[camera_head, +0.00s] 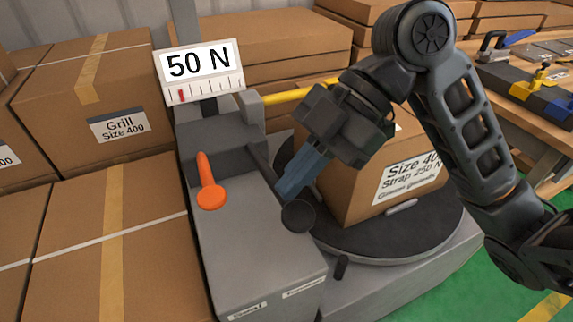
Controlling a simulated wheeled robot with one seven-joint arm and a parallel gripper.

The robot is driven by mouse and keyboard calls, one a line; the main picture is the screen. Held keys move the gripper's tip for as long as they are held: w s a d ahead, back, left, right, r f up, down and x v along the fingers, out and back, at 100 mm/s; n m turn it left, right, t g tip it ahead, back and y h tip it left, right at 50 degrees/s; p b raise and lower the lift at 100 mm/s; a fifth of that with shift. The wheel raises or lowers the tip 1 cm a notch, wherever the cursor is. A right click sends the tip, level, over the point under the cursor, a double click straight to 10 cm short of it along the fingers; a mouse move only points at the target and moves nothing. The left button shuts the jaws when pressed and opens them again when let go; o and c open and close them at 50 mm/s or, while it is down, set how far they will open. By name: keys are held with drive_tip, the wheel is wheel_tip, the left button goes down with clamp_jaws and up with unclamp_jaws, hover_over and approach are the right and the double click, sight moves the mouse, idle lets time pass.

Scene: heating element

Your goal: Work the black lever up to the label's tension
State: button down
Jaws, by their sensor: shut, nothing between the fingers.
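A grey strapping machine (240,240) stands in the middle. The carton (352,180) on the turntable bears a label (408,172) reading "Size 400" and "Strap 250 N", partly cut off by my arm.
An orange lever (208,182) stands on the machine's top, left of my gripper. A black turntable (400,245) lies under the carton. A yellow bar (298,92) runs behind. Stacked cartons (110,250) crowd the left. A workbench with tools (540,85) is at right.

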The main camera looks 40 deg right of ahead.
drive_tip(key=shift+s+a+f+b, duration=0.2)
drive_tip(key=shift+s+f+b, duration=0.2)
drive_tip(key=shift+f+b, duration=0.25)
idle(0.7)
drive_tip(key=shift+f, duration=0.15)
drive_tip(key=shift+w+d, duration=0.1)
idle(0.6)
wheel_tip(320, 180, up, 7)
drive_tip(key=w+p, duration=0.3)
drive_tip(key=p, duration=0.2)
drive_tip(key=shift+d, duration=0.45)
idle(0.4)
drive_tip(key=r+p, duration=0.1)
drive_tip(key=w+r+p, duration=0.1)
drive_tip(key=r, duration=0.1)
drive_tip(key=r+p, duration=0.1)
drive_tip(key=shift+w+d+r, duration=0.35)
drive_tip(key=shift+w, duration=0.05)
idle(1.1)
